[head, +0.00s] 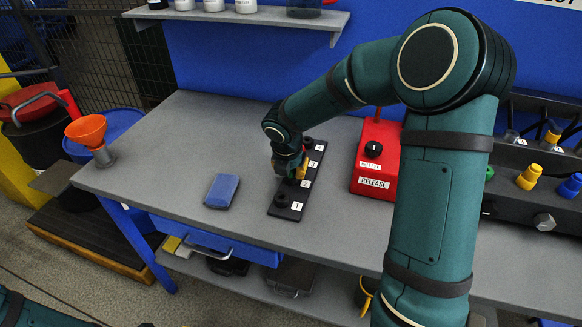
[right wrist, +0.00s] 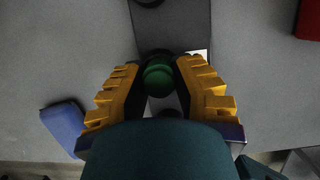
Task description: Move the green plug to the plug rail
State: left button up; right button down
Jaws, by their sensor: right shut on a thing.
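The green plug (right wrist: 158,80) is between the yellow fingers of my right gripper (right wrist: 158,82), which is shut on it. The black numbered strip, which looks like the plug rail (head: 279,211), lies on the grey bench. It also shows below the gripper in the right wrist view (right wrist: 185,25). My right gripper (head: 291,172) is over the strip's middle, near labels 2 and 3, and hides part of it. I cannot tell whether the plug is touching the strip. A dark ring shows just behind the plug. My left gripper is out of view.
A blue box (head: 222,190) lies left of the strip. A red release box (head: 376,160) stands to its right. An orange funnel (head: 87,130) sits at the bench's left edge. The bench left of the blue box is clear.

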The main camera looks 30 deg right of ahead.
jog(key=shift+f, duration=0.25)
dwell(0.7)
jog(key=c, duration=0.8)
grip_release()
jog(key=shift+r+p, duration=0.3)
jog(key=p+v, duration=0.8)
jog(key=v, duration=0.1)
jog(key=shift+s+a+r, duration=0.1)
jog(key=shift+s+r, duration=0.05)
jog(key=shift+r, duration=0.1)
